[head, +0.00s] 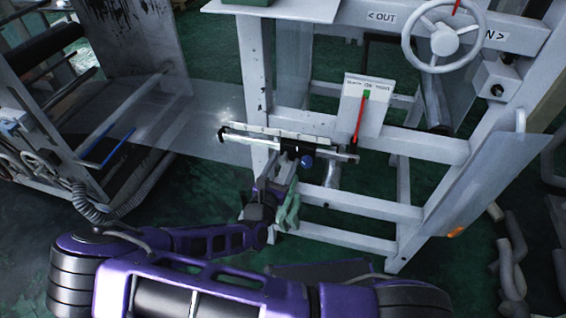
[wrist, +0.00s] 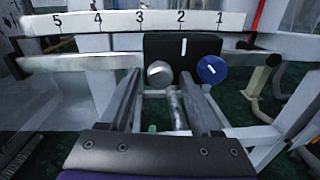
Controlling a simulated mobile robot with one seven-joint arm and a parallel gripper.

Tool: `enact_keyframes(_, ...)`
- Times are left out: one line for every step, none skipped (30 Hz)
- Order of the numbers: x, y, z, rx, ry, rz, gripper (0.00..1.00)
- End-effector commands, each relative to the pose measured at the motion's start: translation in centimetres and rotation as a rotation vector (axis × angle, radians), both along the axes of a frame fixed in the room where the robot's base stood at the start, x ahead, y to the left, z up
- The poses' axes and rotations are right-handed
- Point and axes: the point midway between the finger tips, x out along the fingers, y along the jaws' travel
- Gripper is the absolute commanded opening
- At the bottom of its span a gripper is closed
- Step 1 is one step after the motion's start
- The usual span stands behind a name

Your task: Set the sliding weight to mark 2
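The sliding weight (wrist: 205,44) is a black block on a pale horizontal beam (wrist: 68,63), under a white scale (wrist: 110,20) numbered 5 to 1 from left to right. Its white index line stands almost under the 2, very slightly to the right of it in the wrist view. A grey knob (wrist: 160,73) and a blue knob (wrist: 211,69) are on its front; the blue knob also shows in the head view (head: 307,161). My gripper (wrist: 160,80) is open, its two fingers either side of the grey knob with gaps showing. Whether the fingertips touch the weight cannot be told.
A white frame (head: 430,148) carries the beam, with a handwheel (head: 444,36) marked OUT and IN above right. A tilted plate with a red pointer (head: 359,118) stands just right of the scale. A clear sheet (head: 185,118) stretches to the left.

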Motion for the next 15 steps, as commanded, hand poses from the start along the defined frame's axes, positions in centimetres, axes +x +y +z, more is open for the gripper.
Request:
enact_keyframes(0.0, 0.0, 0.0, 0.0, -0.001, 0.001, 0.64)
enact_keyframes(0.0, 0.1, 0.0, 0.0, -0.001, 0.001, 0.64)
enact_keyframes(0.0, 0.1, 0.1, 0.0, -0.001, 0.001, 0.64)
enact_keyframes(0.0, 0.1, 0.1, 0.0, -0.001, 0.001, 0.64)
enact_keyframes(0.0, 0.1, 0.1, 0.0, -0.001, 0.001, 0.64)
enact_keyframes(0.0, 0.1, 0.1, 0.0, -0.001, 0.002, 0.64)
enact_keyframes(0.0, 0.1, 0.1, 0.0, -0.001, 0.002, 0.64)
enact_keyframes(-0.1, 0.2, 0.1, 0.0, -0.001, 0.002, 0.64)
enact_keyframes(-0.3, 0.3, 0.1, 0.001, -0.002, 0.002, 0.64)
enact_keyframes(-0.5, 0.4, 0.1, 0.002, -0.001, 0.003, 0.64)
enact_keyframes(-0.8, 0.6, 0.1, 0.003, -0.001, 0.003, 0.64)
enact_keyframes(-1.3, 0.8, 0.1, 0.003, -0.001, 0.004, 0.64)
enact_keyframes(-1.8, 1.0, 0.1, 0.003, -0.001, 0.004, 0.64)
enact_keyframes(-2.3, 1.2, 0.1, 0.003, -0.001, 0.004, 0.64)
enact_keyframes(-3.1, 1.6, 0.1, 0.003, 0.001, 0.005, 0.64)
